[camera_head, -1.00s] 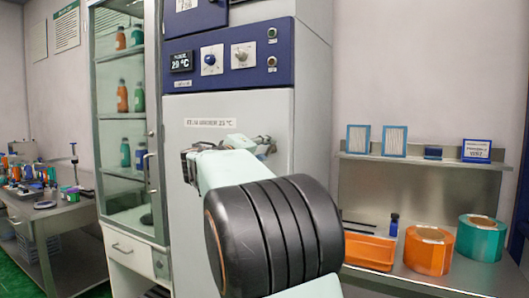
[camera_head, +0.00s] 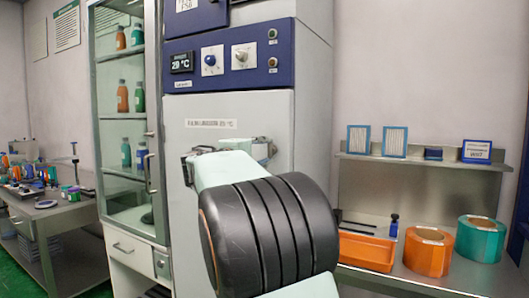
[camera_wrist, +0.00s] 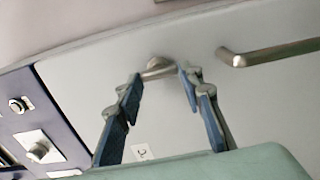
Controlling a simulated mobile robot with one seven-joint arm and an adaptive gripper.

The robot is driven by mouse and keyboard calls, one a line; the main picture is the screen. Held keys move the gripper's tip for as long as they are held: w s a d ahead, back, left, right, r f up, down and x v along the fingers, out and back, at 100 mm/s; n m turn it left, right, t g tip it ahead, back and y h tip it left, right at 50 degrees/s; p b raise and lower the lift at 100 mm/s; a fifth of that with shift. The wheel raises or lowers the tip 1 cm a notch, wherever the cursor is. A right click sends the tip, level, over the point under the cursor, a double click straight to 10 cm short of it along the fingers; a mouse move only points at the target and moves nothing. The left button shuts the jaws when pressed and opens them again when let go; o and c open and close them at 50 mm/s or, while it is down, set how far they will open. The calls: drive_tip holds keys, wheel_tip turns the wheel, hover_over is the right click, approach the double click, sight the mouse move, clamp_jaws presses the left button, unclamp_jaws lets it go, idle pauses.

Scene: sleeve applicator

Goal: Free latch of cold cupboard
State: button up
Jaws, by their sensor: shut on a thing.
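The cold cupboard (camera_head: 311,120) is a tall pale cabinet with a blue control panel (camera_head: 230,58) reading 29 °C. Its door front looks closed. In the wrist view, the metal latch (camera_wrist: 158,68) sits on the pale door, above and between the tips of my gripper (camera_wrist: 160,80). The blue fingers stand on either side of the latch, shut on it. A bar handle (camera_wrist: 270,52) is on the door to the right of the latch in that view. In the head view my own arm hides most of the gripper and the lower door.
A glass-fronted cabinet with bottles (camera_head: 125,130) stands left of the cupboard. At right, a steel bench holds an orange tray (camera_head: 367,252), an orange roll (camera_head: 428,252) and a teal roll (camera_head: 481,240). A cluttered table (camera_head: 55,215) is at far left.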

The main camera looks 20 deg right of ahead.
idle(0.3)
drive_tip(key=o, duration=1.2)
drive_tip(key=shift+c, duration=0.2)
drive_tip(key=v, duration=1.2)
